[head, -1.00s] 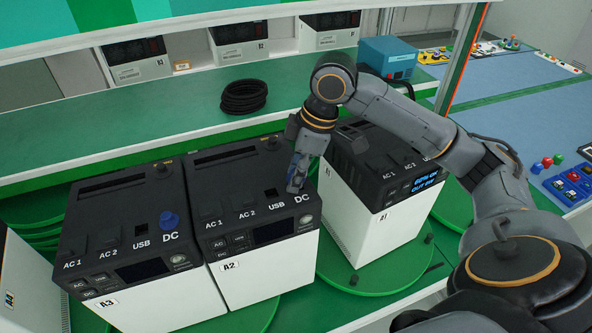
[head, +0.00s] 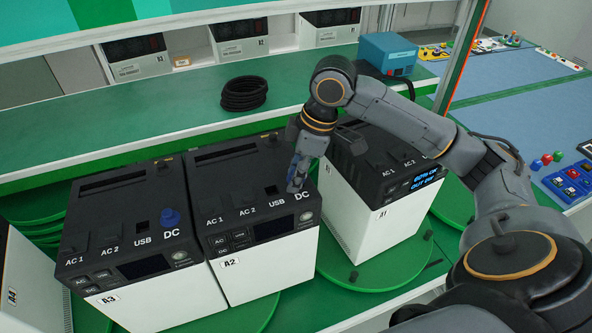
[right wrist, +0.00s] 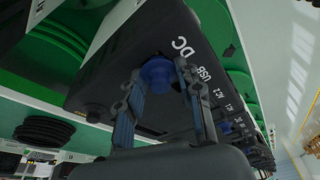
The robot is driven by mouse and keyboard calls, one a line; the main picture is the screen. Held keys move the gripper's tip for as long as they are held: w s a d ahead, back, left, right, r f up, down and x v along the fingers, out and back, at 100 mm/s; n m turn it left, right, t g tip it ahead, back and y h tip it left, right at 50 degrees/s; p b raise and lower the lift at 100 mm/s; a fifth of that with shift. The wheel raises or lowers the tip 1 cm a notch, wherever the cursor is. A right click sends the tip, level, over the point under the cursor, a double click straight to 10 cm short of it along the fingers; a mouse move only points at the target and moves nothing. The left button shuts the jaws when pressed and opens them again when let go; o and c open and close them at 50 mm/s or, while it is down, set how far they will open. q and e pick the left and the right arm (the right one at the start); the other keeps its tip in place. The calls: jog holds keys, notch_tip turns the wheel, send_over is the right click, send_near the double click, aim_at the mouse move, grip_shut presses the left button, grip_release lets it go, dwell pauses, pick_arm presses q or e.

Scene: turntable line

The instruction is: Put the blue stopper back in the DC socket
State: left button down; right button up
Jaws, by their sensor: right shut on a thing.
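My right gripper (head: 297,180) points down over the DC corner of the box marked A2 (head: 262,265), just behind its DC label. Its fingers are closed around a blue stopper (right wrist: 158,74), which shows between them in the right wrist view. The stopper is against or very close to the box top beside the DC lettering; I cannot tell how deep it sits, and it hides the socket. Another blue stopper (head: 170,218) stands in the DC position of the box marked A3 (head: 150,300). My left gripper is not in view.
The box marked A1 (head: 362,215), with a lit display, stands right of A2 on a green turntable (head: 375,280). A black cable coil (head: 244,95) and a teal box (head: 388,55) sit on the bench behind.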

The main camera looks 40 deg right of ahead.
dwell(0.3)
jog(key=o, duration=0.9)
jog(key=shift+o, duration=0.2)
jog(key=v, duration=1.2)
